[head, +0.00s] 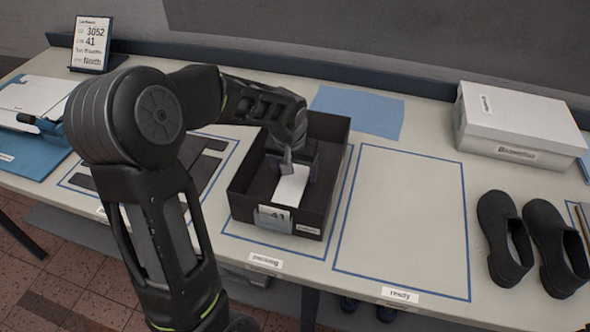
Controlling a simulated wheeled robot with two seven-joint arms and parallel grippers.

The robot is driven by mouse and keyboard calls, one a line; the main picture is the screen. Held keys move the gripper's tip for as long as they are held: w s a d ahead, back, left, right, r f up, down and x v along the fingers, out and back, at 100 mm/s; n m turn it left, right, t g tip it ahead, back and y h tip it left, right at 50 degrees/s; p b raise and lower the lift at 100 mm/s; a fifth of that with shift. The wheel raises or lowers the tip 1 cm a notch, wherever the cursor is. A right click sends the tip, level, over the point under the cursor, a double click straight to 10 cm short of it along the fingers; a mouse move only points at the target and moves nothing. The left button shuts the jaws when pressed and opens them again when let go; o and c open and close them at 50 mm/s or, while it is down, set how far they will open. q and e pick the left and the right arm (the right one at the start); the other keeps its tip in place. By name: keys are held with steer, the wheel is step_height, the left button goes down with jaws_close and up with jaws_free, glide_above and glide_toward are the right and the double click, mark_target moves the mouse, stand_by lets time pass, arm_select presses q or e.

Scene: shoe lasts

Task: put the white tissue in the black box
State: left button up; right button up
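The black box (240,206) stands open in the marked area labelled "packing", with a label reading 41 on its front wall. The white tissue (290,188) shows inside the box as a flat white sheet. My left gripper (297,163) reaches down into the box from above, at the far end of the tissue. A grey finger overlaps the tissue's upper edge. I cannot tell whether the fingers hold the tissue or are apart from it. My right gripper is not in view.
An empty outlined area (400,220) labelled "ready" lies right of the box. A blue sheet (358,111) lies behind it. A white shoe box (520,125) and black shoes (504,240) are at the right. A sign (91,44) stands at the back left.

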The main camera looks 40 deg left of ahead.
mark_target(292, 184)
arm_select(q)
steer(key=shift+o, duration=0.3)
steer(key=shift+r, duration=0.1)
steer(key=shift+r, duration=0.55)
steer(key=v, duration=1.1)
steer(key=shift+s, duration=0.15)
